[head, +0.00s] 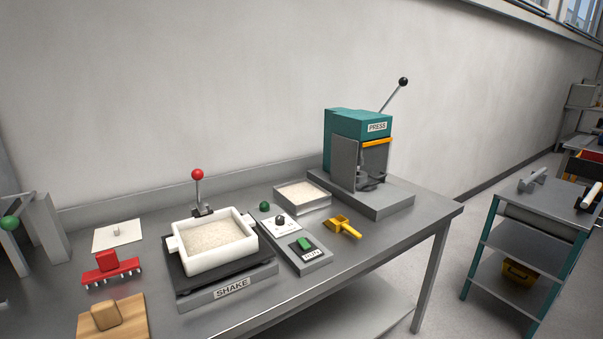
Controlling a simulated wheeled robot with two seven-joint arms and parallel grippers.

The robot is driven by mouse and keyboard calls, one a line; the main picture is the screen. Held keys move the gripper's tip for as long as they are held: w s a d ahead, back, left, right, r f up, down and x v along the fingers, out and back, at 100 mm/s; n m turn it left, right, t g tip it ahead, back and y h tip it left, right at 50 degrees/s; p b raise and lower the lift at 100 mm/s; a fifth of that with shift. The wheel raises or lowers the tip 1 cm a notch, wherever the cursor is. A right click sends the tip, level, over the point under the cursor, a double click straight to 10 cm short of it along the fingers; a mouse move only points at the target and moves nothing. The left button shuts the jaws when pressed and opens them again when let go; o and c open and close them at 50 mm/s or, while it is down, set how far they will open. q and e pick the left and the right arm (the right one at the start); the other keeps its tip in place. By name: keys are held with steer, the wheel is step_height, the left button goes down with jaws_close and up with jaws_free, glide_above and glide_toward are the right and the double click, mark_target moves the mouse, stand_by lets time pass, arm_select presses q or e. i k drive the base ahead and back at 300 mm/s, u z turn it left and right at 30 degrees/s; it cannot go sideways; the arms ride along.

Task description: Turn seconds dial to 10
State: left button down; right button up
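A small black dial (280,218) sits on a white plate on the grey control box (314,265), right of the shaker. Its markings are too small to read, so its setting cannot be told. A green switch (303,243) and a label that seems to read RUN are on the same box, nearer the front. A green knob (264,206) is just behind the dial. Neither of my grippers shows in the head view.
The SHAKE unit (222,294) carries a white box of pale powder, with a red-knobbed lever (198,182) behind. A yellow scoop (342,227), metal tray (303,204) and teal press (345,125) stand to the right. A red pronged tool (110,270) lies left.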

mark_target(280, 220)
steer(key=u, duration=1.1)
steer(key=i, duration=0.7)
steer(key=z, duration=1.85)
